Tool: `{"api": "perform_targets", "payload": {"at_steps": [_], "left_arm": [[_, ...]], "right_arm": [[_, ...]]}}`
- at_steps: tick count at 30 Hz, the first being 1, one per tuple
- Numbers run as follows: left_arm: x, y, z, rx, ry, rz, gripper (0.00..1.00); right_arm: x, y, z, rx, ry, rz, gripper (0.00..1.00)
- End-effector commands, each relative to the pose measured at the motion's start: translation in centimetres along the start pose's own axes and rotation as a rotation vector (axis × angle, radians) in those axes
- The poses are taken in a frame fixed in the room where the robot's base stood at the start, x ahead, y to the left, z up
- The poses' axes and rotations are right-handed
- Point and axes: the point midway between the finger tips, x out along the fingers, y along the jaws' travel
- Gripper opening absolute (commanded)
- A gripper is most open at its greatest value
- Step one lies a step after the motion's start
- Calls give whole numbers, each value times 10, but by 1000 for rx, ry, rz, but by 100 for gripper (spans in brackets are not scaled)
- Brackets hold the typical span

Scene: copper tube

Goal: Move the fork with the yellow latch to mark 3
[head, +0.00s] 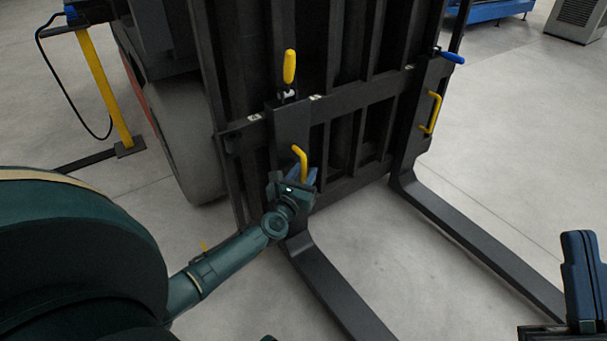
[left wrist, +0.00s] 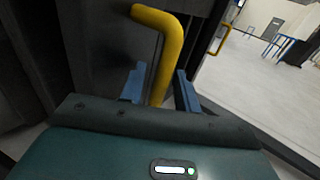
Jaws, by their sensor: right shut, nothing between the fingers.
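The fork (head: 335,290) with the yellow latch (head: 289,67) hangs on the left part of the black carriage (head: 345,110). The latch stands upright. A yellow handle (head: 300,160) sits lower on this fork's shank. My left gripper (head: 305,177) is at that handle; in the left wrist view the handle (left wrist: 168,50) passes between its blue fingers (left wrist: 160,90), with narrow gaps showing on both sides. My right gripper (head: 583,280) is shut and empty at the right edge, away from the forks. Small white tags on the rail (head: 315,98) are too small to read.
A second fork (head: 480,240) with a blue latch (head: 452,57) lying sideways and its own yellow handle (head: 432,112) hangs to the right. A wheel (head: 185,140) and a yellow post (head: 103,90) stand at left. The floor between and right of the forks is clear.

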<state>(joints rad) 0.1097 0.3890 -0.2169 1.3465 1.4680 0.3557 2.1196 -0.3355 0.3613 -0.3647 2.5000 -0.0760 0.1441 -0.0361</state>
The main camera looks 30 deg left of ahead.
Motion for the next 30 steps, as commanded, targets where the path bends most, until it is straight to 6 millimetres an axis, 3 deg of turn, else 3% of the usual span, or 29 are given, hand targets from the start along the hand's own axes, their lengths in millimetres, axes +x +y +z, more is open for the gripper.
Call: {"api": "perform_targets", "payload": {"at_steps": [12, 24, 30], "left_arm": [[0, 0, 0, 1, 0, 0, 0], [-1, 0, 0, 1, 0, 0, 0], [-5, -12, -1, -1, 1, -1, 0]], "right_arm": [[-2, -1, 5, 3, -16, -1, 0], [-2, -2, 7, 5, -21, -1, 0], [-2, -1, 6, 10, -27, -2, 0]]}}
